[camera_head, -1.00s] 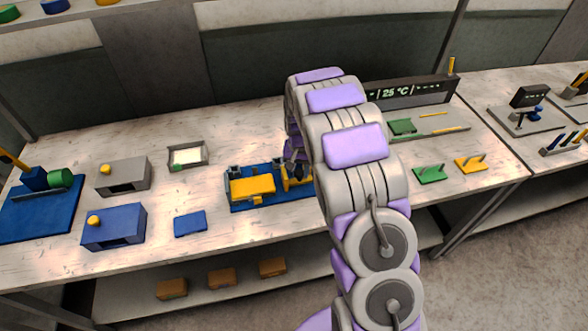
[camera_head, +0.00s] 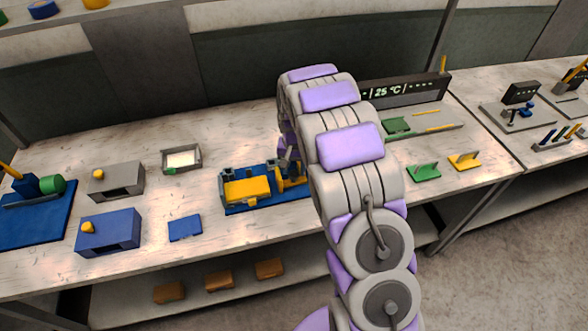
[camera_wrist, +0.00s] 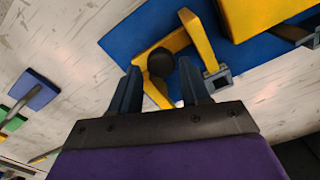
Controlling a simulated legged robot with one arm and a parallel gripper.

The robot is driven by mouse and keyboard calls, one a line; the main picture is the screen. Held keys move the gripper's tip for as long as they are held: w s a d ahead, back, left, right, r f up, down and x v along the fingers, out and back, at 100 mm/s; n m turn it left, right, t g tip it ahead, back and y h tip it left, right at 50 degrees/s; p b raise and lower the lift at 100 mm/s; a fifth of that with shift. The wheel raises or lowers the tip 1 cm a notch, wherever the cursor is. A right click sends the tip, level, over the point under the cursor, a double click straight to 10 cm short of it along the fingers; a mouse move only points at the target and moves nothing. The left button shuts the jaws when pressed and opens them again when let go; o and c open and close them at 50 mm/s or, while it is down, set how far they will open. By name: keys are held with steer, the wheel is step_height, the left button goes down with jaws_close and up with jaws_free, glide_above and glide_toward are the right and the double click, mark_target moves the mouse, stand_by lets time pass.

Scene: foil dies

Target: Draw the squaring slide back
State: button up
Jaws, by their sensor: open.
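A blue fixture plate (camera_head: 235,206) lies on the bench left of my arm, with a yellow block (camera_head: 247,190) on it. In the wrist view the blue plate (camera_wrist: 128,40) carries the yellow block (camera_wrist: 250,15) and an angled yellow bracket (camera_wrist: 199,42). A dark round knob (camera_wrist: 161,62) sits by the bracket. My gripper (camera_wrist: 160,84) is open, its two dark fingers either side of the knob's near side. I cannot tell whether they touch it. In the head view my arm largely hides the gripper and the fixture's right end. Which part is the squaring slide is unclear.
Left of the fixture are a small blue plate (camera_head: 185,228), a blue box (camera_head: 108,232), a grey box (camera_head: 116,182) and a light tray (camera_head: 182,159). A green bracket (camera_head: 424,172) and a yellow bracket (camera_head: 464,161) stand to the right. A display (camera_head: 408,90) is behind.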

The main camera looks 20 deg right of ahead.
step_height(320, 180, up, 16)
steer(key=p, duration=0.2)
stand_by(0.5)
steer(key=s+a+r+n, duration=0.1)
steer(key=s+r, duration=0.2)
steer(key=s, duration=0.6)
steer(key=s+r, duration=0.4)
steer(key=s, duration=0.5)
steer(key=s+a+f+n+g, duration=0.1)
steer(key=s+a+f+n, duration=0.1)
steer(key=s, duration=2.2)
steer(key=shift+n+g, duration=0.4)
steer(key=shift+n, duration=0.3)
